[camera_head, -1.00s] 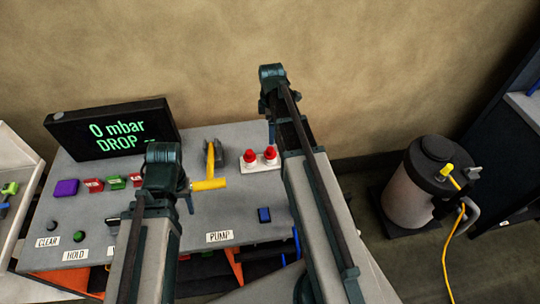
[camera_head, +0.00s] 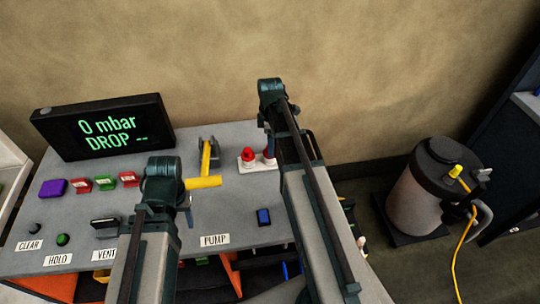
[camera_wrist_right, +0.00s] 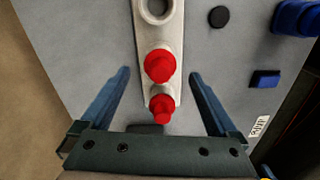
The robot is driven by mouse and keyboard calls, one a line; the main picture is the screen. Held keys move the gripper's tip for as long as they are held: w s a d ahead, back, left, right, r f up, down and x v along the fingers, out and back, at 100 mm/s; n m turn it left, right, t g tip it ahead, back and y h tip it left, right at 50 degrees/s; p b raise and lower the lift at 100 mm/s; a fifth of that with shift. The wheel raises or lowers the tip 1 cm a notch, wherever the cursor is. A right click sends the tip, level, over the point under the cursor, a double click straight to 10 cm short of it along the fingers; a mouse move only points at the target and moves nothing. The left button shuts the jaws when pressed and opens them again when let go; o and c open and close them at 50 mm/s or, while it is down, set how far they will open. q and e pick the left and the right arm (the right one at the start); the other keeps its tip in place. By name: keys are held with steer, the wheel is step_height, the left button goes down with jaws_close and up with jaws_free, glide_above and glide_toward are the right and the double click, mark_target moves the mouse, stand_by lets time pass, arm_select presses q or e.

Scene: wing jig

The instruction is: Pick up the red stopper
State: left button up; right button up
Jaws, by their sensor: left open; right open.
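Two red stoppers sit in a white holder (camera_wrist_right: 174,30) on the grey panel. In the right wrist view, one stopper (camera_wrist_right: 159,66) lies midway between the fingertips and the other (camera_wrist_right: 162,108) is nearer the palm. An empty round hole shows at the holder's far end. In the head view one red stopper (camera_head: 248,154) is clear, while my right gripper (camera_head: 268,140) mostly hides the other. My right gripper (camera_wrist_right: 160,74) is open, its fingers on either side of the holder, apart from the stoppers. My left gripper (camera_head: 187,214) is open and empty over the panel, near a yellow handle (camera_head: 204,183).
A black display (camera_head: 103,128) reading "0 mbar DROP" stands at the back left. A grey tank (camera_head: 420,200) with a yellow hose stands at right.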

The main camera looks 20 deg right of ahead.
arm_select(q)
step_height(320, 180, down, 4)
steer(key=b, duration=0.3)
arm_select(e)
step_height(320, 180, down, 4)
steer(key=shift+a+f, duration=0.1)
arm_select(q)
steer(key=shift+r, duration=0.1)
arm_select(e)
steer(key=shift+c, duration=0.2)
steer(key=c, duration=1.4)
arm_select(q)
steer(key=shift+r, duration=0.15)
arm_select(e)
steer(key=shift+r, duration=0.35)
